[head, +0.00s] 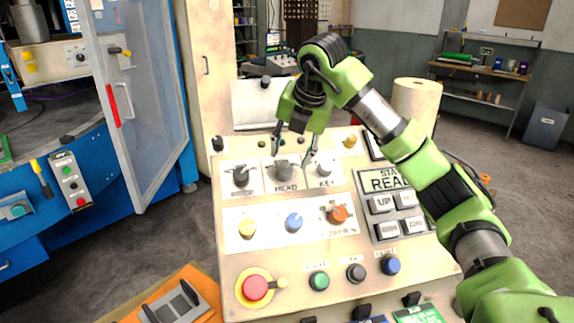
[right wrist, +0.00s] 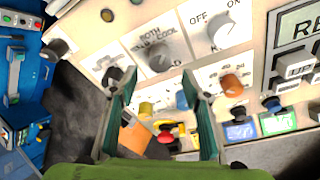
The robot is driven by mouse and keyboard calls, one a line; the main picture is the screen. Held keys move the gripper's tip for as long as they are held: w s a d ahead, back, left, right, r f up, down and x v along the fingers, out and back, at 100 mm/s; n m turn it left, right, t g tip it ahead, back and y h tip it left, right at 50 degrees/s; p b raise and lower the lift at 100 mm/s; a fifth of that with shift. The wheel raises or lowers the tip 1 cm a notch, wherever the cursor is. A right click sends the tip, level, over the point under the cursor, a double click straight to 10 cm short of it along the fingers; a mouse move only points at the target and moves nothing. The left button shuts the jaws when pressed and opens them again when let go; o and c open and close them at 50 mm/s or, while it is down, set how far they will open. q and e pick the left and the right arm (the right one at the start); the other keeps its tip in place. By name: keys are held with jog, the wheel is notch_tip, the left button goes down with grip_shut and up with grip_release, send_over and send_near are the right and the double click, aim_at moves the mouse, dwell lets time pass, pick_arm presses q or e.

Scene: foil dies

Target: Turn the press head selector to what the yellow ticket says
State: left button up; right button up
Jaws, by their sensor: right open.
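The press head selector (head: 284,171) is a dark grey knob on the sloped panel, above the label HEAD. It shows in the right wrist view (right wrist: 157,58) with BOTH, HOLD and COOL printed beside it; I cannot tell surely which word it points at. My right gripper (head: 295,149) is open, its fingers pointing down around the space above the selector. In the right wrist view the fingertips (right wrist: 158,76) sit to either side, just short of the knob, and appear apart from it. I cannot make out a yellow ticket. My left gripper is out of view.
A dark knob (head: 241,177) and the KEY knob (head: 325,168) stand close on either side. Below are yellow, blue and orange knobs, a red stop button (head: 255,288) and a keypad (head: 397,212). A blue cabinet with an open door (head: 140,90) stands left.

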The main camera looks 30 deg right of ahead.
jog(key=v, duration=0.5)
jog(key=shift+r, duration=0.1)
dwell(0.3)
